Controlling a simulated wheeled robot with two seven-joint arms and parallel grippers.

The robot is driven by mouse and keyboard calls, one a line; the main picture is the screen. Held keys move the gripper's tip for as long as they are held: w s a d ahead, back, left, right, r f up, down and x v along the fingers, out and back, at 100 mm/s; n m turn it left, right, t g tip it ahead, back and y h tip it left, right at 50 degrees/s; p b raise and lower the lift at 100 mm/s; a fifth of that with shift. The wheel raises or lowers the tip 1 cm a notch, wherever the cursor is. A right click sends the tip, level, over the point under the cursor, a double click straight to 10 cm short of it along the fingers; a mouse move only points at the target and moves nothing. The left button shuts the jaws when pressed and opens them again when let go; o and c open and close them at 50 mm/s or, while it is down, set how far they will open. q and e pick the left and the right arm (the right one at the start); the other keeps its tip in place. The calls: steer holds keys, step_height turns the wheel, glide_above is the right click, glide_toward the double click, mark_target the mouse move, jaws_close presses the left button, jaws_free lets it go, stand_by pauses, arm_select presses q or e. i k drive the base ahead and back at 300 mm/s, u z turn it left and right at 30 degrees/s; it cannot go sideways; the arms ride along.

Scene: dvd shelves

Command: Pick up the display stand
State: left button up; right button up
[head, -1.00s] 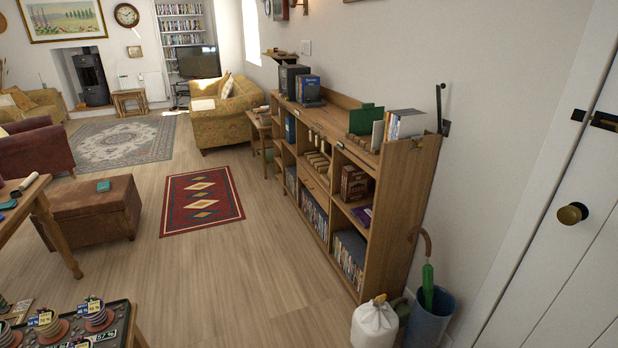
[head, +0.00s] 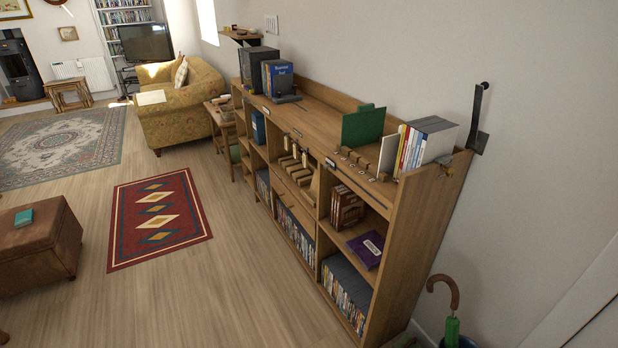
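I cannot tell for certain which thing is the display stand. A green upright panel (head: 363,127) stands on top of the wooden shelf unit (head: 310,117), toward its near end. A dark stand-like piece (head: 286,99) sits at the foot of a blue book (head: 278,76) farther back on the same top. Neither of my grippers shows in the head view.
Several upright books (head: 425,140) stand at the unit's near end. A purple case (head: 367,249) lies in a lower compartment. An umbrella handle (head: 444,286) rises near the right wall. The wooden floor left of the unit, around the red rug (head: 158,216), is clear.

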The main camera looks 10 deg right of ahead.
mark_target(310, 195)
steer(key=i, duration=0.35)
steer(key=u, duration=0.65)
steer(key=i, duration=1.75)
steer(key=z, duration=3.15)
